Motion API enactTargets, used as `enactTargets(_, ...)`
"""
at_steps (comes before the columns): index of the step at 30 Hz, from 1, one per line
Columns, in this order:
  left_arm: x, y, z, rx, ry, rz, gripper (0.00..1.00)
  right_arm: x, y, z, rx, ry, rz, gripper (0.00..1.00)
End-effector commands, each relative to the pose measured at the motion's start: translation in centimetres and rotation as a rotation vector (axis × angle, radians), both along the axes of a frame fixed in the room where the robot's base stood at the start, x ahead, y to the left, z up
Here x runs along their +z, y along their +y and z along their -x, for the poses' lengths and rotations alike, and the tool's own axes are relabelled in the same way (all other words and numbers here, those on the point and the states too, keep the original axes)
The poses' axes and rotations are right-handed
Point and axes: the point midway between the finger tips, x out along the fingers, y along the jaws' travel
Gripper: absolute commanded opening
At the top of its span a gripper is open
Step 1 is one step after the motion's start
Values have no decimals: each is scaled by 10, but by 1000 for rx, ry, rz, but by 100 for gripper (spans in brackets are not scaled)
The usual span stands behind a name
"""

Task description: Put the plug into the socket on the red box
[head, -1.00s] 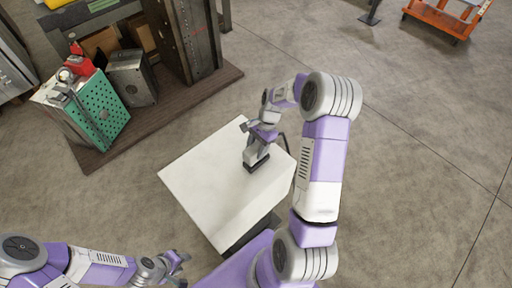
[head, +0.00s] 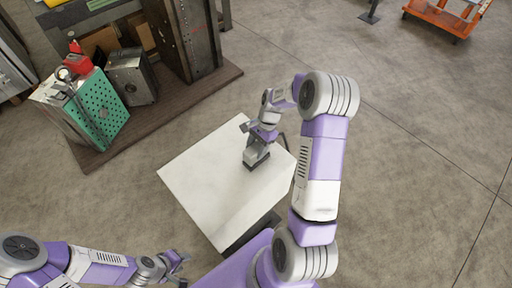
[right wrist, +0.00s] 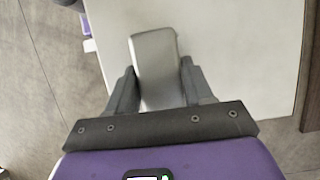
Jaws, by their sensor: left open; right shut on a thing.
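My right gripper (head: 256,163) is over the white table in the head view. Its fingers are shut on a smooth grey block, which I take for the plug (right wrist: 154,60), in the right wrist view. The block sticks out past the fingertips over the pale tabletop; whether it touches the top I cannot tell. My left gripper (head: 181,262) is open and empty, off the table's near left side. A small red thing (head: 78,63) shows by the green perforated block at the upper left; whether it is the red box I cannot tell. I see no socket.
The white table (head: 205,180) has a bare top apart from my right gripper. A brown platform (head: 155,125) at the upper left bears a green perforated block (head: 100,112), a grey metal block (head: 132,78) and tall dark plates. An orange cart (head: 440,18) stands far right. Floor between is clear.

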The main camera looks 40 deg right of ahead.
Motion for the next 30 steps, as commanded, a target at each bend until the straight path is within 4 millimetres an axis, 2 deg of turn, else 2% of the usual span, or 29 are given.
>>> enactTargets(29,-5,0,0,0,0,0,43,-11,0,0,1,0,0,3)
enactTargets(30,-5,0,0,0,0,0,43,-11,0,0,1,0,0,54)
